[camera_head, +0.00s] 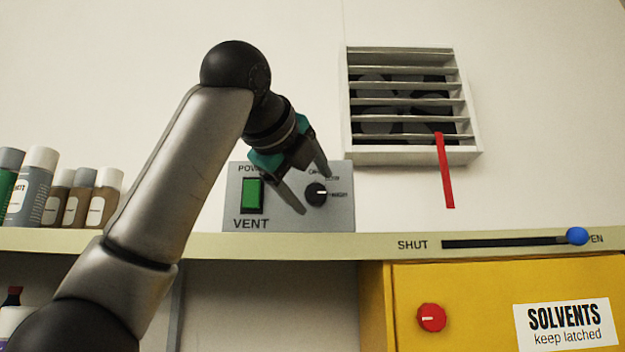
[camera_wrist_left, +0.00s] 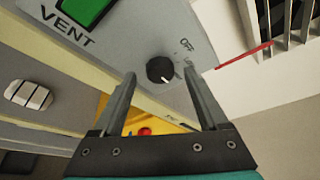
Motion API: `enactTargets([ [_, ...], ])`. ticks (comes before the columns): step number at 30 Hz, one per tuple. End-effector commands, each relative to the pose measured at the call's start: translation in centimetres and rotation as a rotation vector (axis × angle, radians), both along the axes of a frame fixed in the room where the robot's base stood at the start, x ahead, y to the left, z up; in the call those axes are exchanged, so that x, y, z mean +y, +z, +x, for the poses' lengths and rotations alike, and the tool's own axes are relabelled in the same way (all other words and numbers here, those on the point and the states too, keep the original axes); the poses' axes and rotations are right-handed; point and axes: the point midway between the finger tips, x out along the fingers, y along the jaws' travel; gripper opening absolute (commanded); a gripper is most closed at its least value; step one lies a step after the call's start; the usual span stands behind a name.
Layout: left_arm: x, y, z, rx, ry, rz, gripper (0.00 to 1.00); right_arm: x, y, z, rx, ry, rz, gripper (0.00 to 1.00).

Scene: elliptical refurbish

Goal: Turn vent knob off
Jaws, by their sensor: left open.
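The vent knob (camera_head: 316,196) is a small black round dial on a grey panel (camera_head: 340,220). Its white pointer faces right, toward HIGH. The OFF and LOW labels are partly covered by a finger in the head view; OFF is readable in the left wrist view. A lit green power switch (camera_head: 253,195) sits left of the knob. My left gripper (camera_head: 313,190) is open in front of the panel, fingers slanted. In the left wrist view the knob (camera_wrist_left: 160,70) appears between the two fingertips, beyond them; contact is not visible. My right gripper is not in view.
A slatted vent (camera_head: 470,154) with a red ribbon (camera_head: 445,175) is at upper right. A shelf edge (camera_head: 300,246) runs below the panel, with a blue slider (camera_head: 577,236) near OPEN. Bottles (camera_head: 37,185) stand left; a yellow solvents cabinet (camera_head: 475,285) is below.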

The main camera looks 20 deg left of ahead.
Motion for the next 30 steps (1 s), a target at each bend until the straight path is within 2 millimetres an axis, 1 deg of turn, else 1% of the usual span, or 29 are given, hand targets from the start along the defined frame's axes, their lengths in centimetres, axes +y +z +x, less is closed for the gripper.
enactTargets([
  [1,-0.07,-0.01,0.58,0.001,0.0,0.001,0.77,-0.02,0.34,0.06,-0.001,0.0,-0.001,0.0],
  [5,-0.11,-0.26,1.36,0.0,0.0,0.001,0.77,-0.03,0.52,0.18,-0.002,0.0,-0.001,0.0],
  [14,-0.13,-0.35,1.54,-0.001,0.0,0.001,0.77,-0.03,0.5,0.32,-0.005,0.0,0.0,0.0],
  [30,-0.11,-0.32,1.48,-0.001,-0.001,0.001,0.16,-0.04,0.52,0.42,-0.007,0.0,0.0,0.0],
])
